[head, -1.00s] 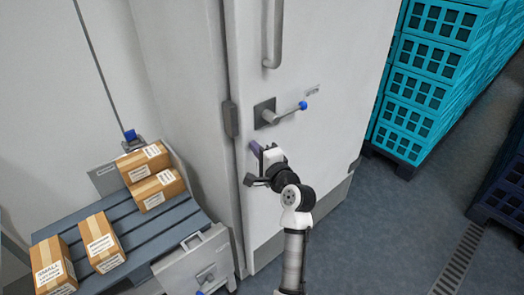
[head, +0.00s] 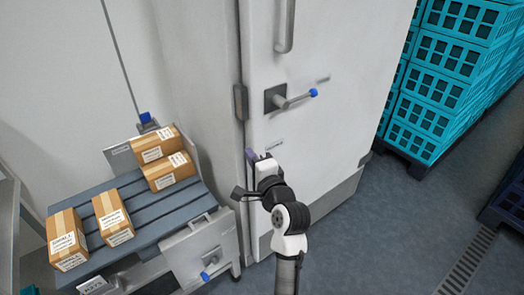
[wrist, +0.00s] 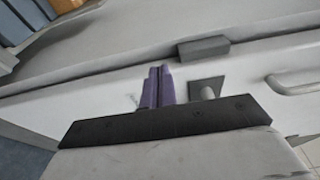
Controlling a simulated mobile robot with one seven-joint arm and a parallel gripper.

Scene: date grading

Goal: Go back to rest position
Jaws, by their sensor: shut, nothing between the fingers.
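My gripper (head: 251,156) is in front of the white cabinet door (head: 330,55), below the door's lever handle with a blue knob (head: 296,98). Its purple fingers are together and empty; they also show side by side in the wrist view (wrist: 158,86). I cannot tell from these views whether the fingertips touch the door. The lever's square plate (wrist: 206,88) shows just right of the fingers in the wrist view.
A slatted grey stand (head: 150,208) at the left holds several labelled cardboard boxes (head: 113,218). Stacked turquoise crates (head: 430,95) stand at the right. Dark floor (head: 395,215) with a drain grate (head: 463,265) is open at the lower right. A vertical bar handle (head: 285,25) is on the door.

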